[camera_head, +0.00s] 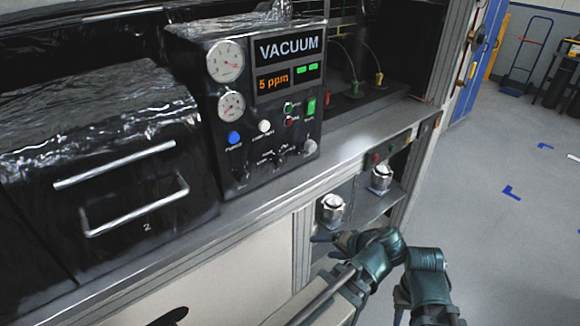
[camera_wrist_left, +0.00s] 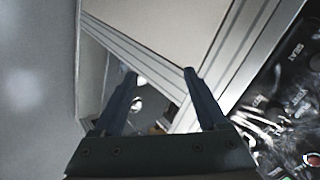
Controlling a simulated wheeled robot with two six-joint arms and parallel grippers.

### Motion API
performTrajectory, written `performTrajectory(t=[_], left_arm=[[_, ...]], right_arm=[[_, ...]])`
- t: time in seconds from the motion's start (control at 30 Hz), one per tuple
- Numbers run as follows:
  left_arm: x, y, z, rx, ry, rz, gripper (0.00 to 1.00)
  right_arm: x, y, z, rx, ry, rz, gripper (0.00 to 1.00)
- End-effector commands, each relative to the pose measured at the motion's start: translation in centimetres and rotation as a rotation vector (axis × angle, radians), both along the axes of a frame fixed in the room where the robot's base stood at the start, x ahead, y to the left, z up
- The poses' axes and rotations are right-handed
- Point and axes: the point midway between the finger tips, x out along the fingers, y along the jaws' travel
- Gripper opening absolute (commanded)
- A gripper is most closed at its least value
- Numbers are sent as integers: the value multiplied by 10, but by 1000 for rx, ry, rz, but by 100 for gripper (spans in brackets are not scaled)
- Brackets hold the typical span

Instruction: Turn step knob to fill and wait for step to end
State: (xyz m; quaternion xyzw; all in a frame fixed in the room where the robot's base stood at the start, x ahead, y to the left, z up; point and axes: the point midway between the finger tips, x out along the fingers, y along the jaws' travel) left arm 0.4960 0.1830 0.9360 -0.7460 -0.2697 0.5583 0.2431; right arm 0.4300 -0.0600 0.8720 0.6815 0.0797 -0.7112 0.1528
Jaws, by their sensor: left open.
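The black control panel (camera_head: 265,85) carries a lit VACUUM display (camera_head: 288,48) and an orange 5 ppm readout. Its lower part has small dark knobs, one in the middle (camera_head: 279,160) and one at the left (camera_head: 241,176), and a grey knob (camera_head: 309,147). Their labels are too small to read, so I cannot tell which is the step knob or its setting. My left gripper (camera_head: 322,246) is below and right of the panel, in front of the bench, apart from the knobs. In the left wrist view its fingers (camera_wrist_left: 161,73) are open and empty. My right gripper does not show.
Two gauges (camera_head: 230,62) and a blue button (camera_head: 234,137) are on the panel. A black drawer unit (camera_head: 100,150) stands left. The bench edge (camera_head: 250,205) runs below. Silver fittings (camera_head: 332,209) sit on a low shelf near my gripper.

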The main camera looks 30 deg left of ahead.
Motion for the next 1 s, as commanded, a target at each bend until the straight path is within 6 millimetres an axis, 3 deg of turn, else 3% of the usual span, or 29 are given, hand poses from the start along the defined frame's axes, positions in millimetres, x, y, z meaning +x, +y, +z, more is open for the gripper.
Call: performTrajectory(t=[0.17,0.3,0.5,0.63,0.83,1.0], left_arm=[[19,28,37,189,-186,62,75],[33,47,82,370,-385,99,75],[43,53,130,535,-583,106,75],[44,53,142,574,-633,103,75],[46,56,144,580,-640,103,75],[53,76,144,580,-638,106,75]], right_arm=[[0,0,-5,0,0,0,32],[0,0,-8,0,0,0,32],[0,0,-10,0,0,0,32],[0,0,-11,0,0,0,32],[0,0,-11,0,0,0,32],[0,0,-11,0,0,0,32]])
